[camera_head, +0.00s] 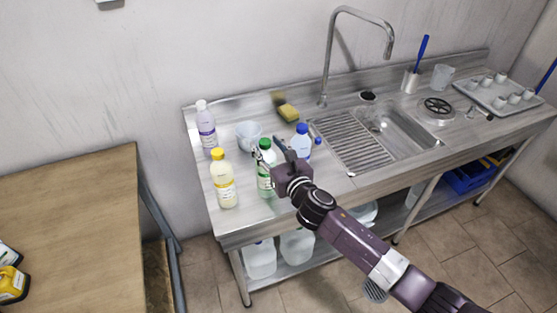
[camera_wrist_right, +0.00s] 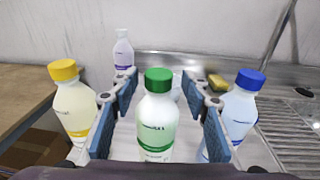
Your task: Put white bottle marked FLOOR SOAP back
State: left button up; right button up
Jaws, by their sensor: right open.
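Several bottles stand upright on the steel sink counter; I cannot read which is marked FLOOR SOAP. A green-capped bottle (camera_head: 265,181) with a green label band is between the spread fingers of my right gripper (camera_head: 268,152). In the right wrist view this green-capped bottle (camera_wrist_right: 156,122) stands centred, with a blue-padded finger on each side and gaps showing. A yellow-capped bottle (camera_head: 223,183) stands left of it, a blue-capped bottle (camera_head: 300,141) right and behind, and a white-capped bottle with a purple label (camera_head: 206,130) at the back left. My left gripper is not in view.
A clear cup (camera_head: 248,135) and a yellow sponge (camera_head: 288,112) are behind the bottles. The sink basin (camera_head: 400,132), tall faucet (camera_head: 328,72) and a tray of cups (camera_head: 505,92) lie to the right. A wooden table (camera_head: 75,205) on the left has a wide bare top.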

jog(key=b+v, duration=0.1)
jog(key=v, duration=0.8)
jog(key=shift+s, duration=0.2)
jog(key=shift+d, duration=0.15)
